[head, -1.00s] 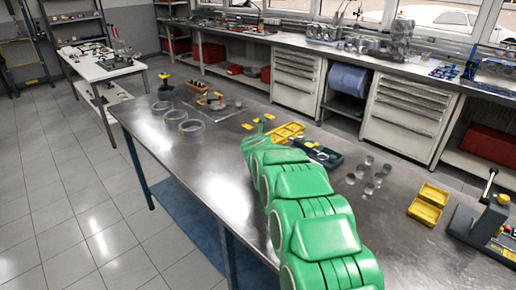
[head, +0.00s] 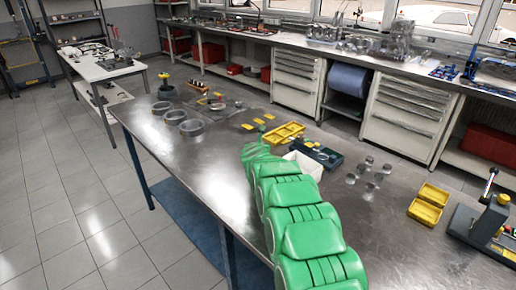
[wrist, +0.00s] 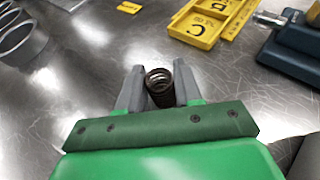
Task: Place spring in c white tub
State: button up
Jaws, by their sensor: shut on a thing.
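My gripper (wrist: 159,72) is shut on a dark coil spring (wrist: 159,88) in the wrist view. The spring stands roughly upright between the two grey fingers, above the metal bench. A white tub (head: 306,163) sits on the bench in the head view, just right of my green arm, which hides part of it. A yellow tray (wrist: 196,32) with compartments marked C and B lies beyond my gripper; it also shows in the head view (head: 284,131). In the head view my arm hides the spring.
A dark blue holder (head: 326,157) stands just behind the tub, and several metal cylinders (head: 368,173) stand to its right. Metal rings (head: 174,117) lie at left. The bench's front left is clear.

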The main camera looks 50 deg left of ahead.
jog(key=shift+f, duration=0.25)
jog(key=shift+f, duration=0.1)
jog(key=o, duration=1)
